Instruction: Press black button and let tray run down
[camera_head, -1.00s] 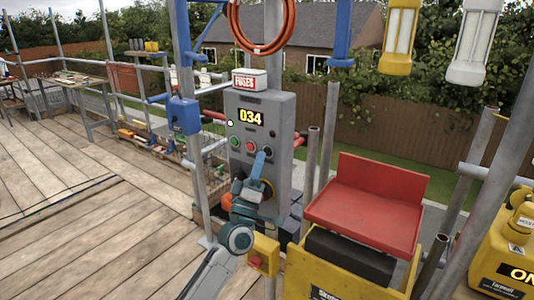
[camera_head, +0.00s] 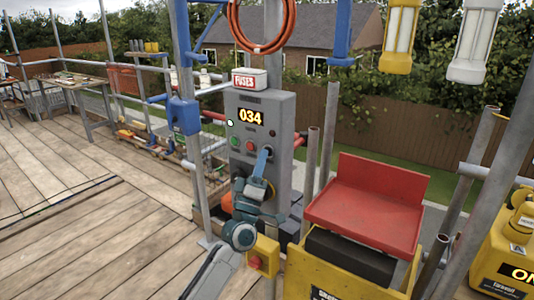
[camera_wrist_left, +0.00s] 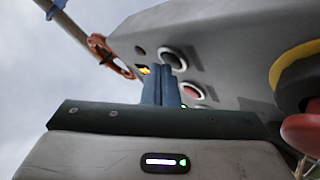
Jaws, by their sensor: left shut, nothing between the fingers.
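The grey control box (camera_head: 280,172) stands on a post, with a lit display reading 034 (camera_head: 250,117). It has a green button (camera_head: 235,143) and a red button (camera_head: 250,145). My left gripper (camera_head: 265,150) is shut and empty, its tips at the box front to the right of the red button, covering the black button there. In the left wrist view the black button (camera_wrist_left: 175,59), with a pale ring, is beside the blue fingertips (camera_wrist_left: 161,70); I cannot tell whether they touch. The red tray (camera_head: 370,205) is right of the box, above a yellow housing. My right gripper is out of view.
Scaffold poles (camera_head: 195,150) stand beside the control box. A yellow machine (camera_head: 510,255) is at the right edge. The wooden deck (camera_head: 80,230) at left is mostly clear.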

